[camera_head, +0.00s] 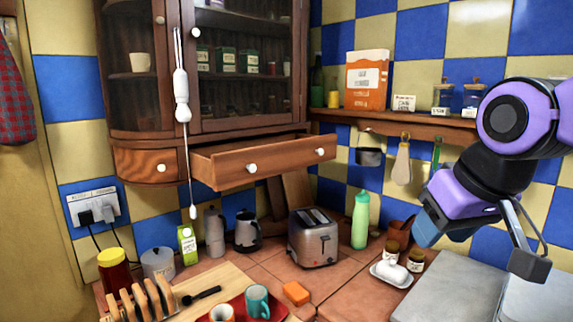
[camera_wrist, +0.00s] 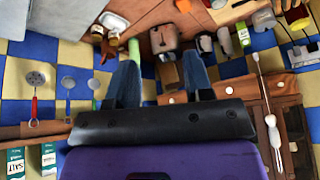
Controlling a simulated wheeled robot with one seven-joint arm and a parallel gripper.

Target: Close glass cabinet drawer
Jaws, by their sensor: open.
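The glass cabinet (camera_head: 245,75) hangs on the tiled wall, with dark wood frames and glass doors. Its wide lower drawer (camera_head: 280,158) is pulled out, with two white knobs on its front. A smaller drawer (camera_head: 147,167) to its left sits flush. My gripper (camera_head: 428,228) is at the right, apart from the drawer and lower than its front. In the wrist view, my gripper (camera_wrist: 160,70) has its two blue fingers spread with nothing held between them. The wide drawer (camera_wrist: 242,88) shows there partly, behind the right finger.
A toaster (camera_head: 313,238), a green bottle (camera_head: 360,220) and jars stand on the counter below. A white cord pull (camera_head: 181,95) hangs before the cabinet. A wall shelf (camera_head: 420,124) with an orange box (camera_head: 367,80) lies right of the drawer. Air before the drawer looks clear.

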